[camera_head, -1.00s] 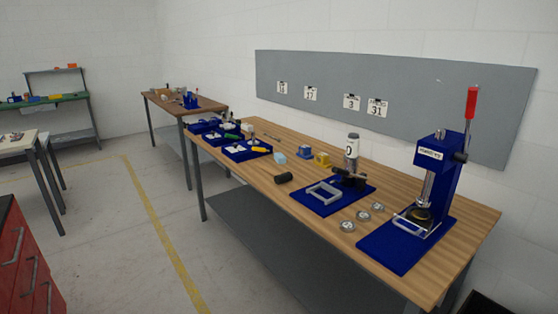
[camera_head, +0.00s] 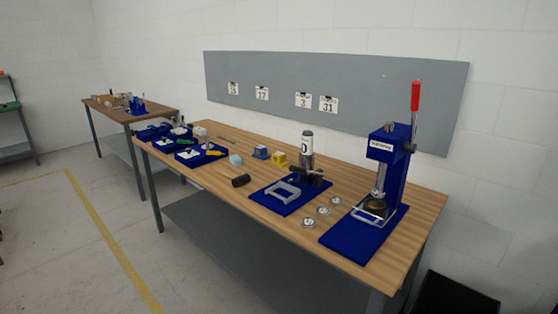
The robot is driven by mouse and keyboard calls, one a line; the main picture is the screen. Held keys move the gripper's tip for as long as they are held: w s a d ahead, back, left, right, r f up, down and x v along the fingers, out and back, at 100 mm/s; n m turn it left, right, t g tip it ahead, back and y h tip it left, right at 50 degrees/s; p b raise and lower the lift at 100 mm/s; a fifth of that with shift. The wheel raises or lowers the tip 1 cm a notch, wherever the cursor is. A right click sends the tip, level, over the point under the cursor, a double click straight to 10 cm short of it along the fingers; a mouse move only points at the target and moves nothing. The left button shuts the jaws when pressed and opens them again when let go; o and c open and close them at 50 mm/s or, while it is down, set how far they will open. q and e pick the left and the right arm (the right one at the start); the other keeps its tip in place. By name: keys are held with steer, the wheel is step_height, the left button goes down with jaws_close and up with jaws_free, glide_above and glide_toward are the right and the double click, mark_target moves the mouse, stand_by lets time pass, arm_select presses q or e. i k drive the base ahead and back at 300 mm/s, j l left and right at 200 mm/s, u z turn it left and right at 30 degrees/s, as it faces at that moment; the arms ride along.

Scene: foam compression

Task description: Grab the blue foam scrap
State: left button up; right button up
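A small light-blue piece (camera_head: 235,160) lies on the wooden workbench (camera_head: 400,214), left of the middle of the bench top. A darker blue block with a pale patch (camera_head: 260,152) stands just right of it and farther back. Both are small, and I cannot tell for sure which one is the foam scrap. Neither of my grippers is in view.
A black cylinder (camera_head: 240,181) and a yellow block (camera_head: 279,160) lie near the blue pieces. Blue trays (camera_head: 203,155) stand to the left. A blue-based fixture (camera_head: 281,207), several round discs (camera_head: 323,211) and a blue lever press (camera_head: 390,170) stand to the right.

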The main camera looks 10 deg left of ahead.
mark_target(236, 162)
steer(key=i+j+z, duration=0.15)
steer(key=j+z, duration=0.2)
steer(key=i+j+z, duration=0.1)
steer(key=j+z, duration=0.85)
steer(key=j, duration=1.3)
steer(key=j+z, duration=0.3)
steer(key=j, duration=1.3)
